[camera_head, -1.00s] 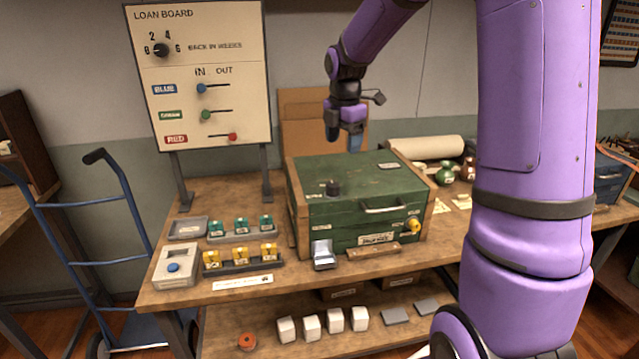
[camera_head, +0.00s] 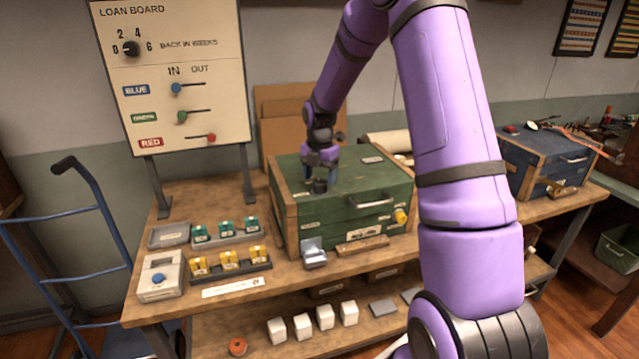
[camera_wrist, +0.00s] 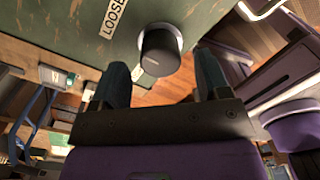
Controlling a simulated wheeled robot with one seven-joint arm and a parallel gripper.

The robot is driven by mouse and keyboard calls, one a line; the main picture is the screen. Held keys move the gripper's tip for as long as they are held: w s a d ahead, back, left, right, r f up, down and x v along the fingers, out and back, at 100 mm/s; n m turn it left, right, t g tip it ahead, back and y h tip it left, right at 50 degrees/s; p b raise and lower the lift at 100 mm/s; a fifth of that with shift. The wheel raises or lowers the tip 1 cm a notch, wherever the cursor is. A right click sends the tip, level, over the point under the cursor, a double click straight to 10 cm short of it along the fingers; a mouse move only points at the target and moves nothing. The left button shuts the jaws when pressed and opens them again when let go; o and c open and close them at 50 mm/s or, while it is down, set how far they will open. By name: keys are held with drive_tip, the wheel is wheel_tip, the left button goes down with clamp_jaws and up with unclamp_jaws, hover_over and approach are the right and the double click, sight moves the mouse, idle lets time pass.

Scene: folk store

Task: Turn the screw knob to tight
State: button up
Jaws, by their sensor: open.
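In the wrist view the knob (camera_wrist: 160,50) shows just beyond and between the fingertips, beside a label reading LOOSE (camera_wrist: 114,16). Another label next to the knob is too small to read. My gripper (camera_head: 321,175) points down at the knob from just above and behind it. Its two fingers are apart with nothing between their bases; in the wrist view my gripper (camera_wrist: 163,70) shows open too. Whether a finger touches the knob I cannot tell.
The loan board (camera_head: 172,75) stands at the back left. Yellow tags (camera_head: 229,261) and green tags (camera_head: 226,228) sit in racks on the bench left of the box.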

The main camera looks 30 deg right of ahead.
drive_tip(key=shift+f, duration=1.3)
drive_tip(key=shift+c, duration=0.2)
drive_tip(key=c, duration=0.9)
drive_tip(key=shift+m, duration=0.3)
